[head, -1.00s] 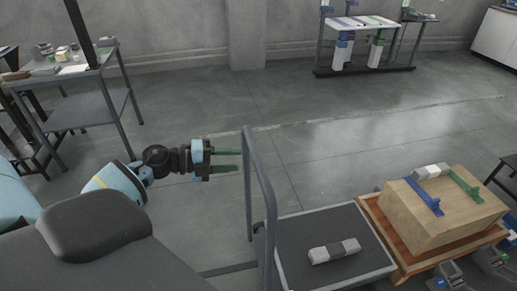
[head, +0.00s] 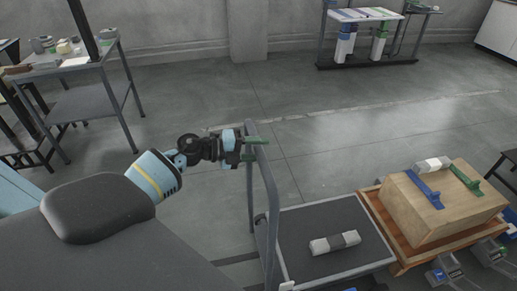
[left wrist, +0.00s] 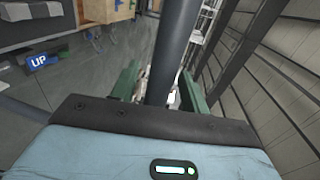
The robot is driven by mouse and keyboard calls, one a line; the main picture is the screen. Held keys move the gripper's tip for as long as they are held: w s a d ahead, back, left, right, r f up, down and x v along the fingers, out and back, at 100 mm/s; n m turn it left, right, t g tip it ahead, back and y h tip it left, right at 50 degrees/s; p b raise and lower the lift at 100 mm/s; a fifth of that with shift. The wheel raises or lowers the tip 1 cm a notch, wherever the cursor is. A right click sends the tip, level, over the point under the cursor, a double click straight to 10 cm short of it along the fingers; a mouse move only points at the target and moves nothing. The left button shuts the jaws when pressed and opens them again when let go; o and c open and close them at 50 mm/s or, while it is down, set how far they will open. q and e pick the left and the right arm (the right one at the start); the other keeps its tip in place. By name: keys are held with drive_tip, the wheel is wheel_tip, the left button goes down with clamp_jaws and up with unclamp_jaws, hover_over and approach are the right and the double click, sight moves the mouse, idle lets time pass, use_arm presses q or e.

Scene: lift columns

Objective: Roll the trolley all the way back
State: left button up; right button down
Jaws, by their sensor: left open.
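The trolley has a grey upright handle frame (head: 268,185) at its left end and a dark flat deck (head: 310,222) in the lower middle of the head view. A grey-and-white block (head: 335,243) lies on the deck. My left gripper (head: 258,148) is at the top of the handle frame, with its green fingers open. In the left wrist view, the dark handle bar (left wrist: 178,45) runs between the two fingers (left wrist: 160,85), with gaps beside it. Contact cannot be told. My right gripper is not in view.
A wooden box (head: 450,212) with blue and green straps stands on an orange-brown wooden base (head: 405,262) right beside the deck. A metal table (head: 85,102) stands at the left, and a rack (head: 365,62) stands by the back wall. The floor behind the trolley is clear.

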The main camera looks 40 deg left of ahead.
use_arm(q)
drive_tip(key=shift+w+d, duration=0.15)
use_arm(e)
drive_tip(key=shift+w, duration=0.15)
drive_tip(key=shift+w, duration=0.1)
use_arm(q)
clamp_jaws()
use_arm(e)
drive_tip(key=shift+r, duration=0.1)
